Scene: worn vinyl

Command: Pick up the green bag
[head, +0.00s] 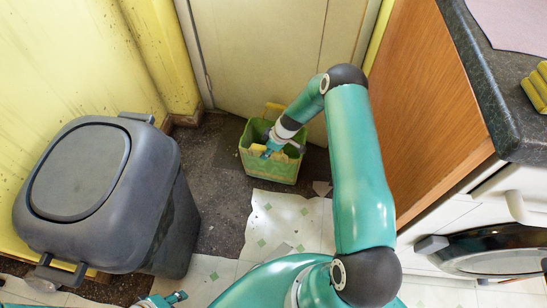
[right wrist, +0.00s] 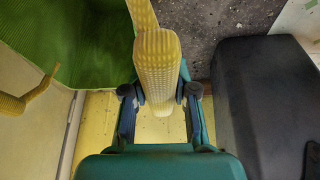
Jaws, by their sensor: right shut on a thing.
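The green bag (head: 270,167) stands open on the floor against the pale door, with yellow handles; the far handle (head: 274,107) sticks up. My right gripper (head: 268,150) reaches down to the bag's near side. In the right wrist view, my right gripper (right wrist: 160,92) is shut on a yellow ribbed handle (right wrist: 157,55) between its two fingers. The bag's green inside (right wrist: 85,40) shows at upper left there, and the other yellow handle (right wrist: 30,96) at the left. Part of my left gripper (head: 166,299) shows at the bottom edge of the head view; its jaws are unclear.
A dark grey lidded bin (head: 85,180) stands to the left of the bag. A wooden cabinet side (head: 430,90) and a washing machine (head: 490,245) stand on the right. The floor between is worn vinyl (head: 285,220) with torn edges.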

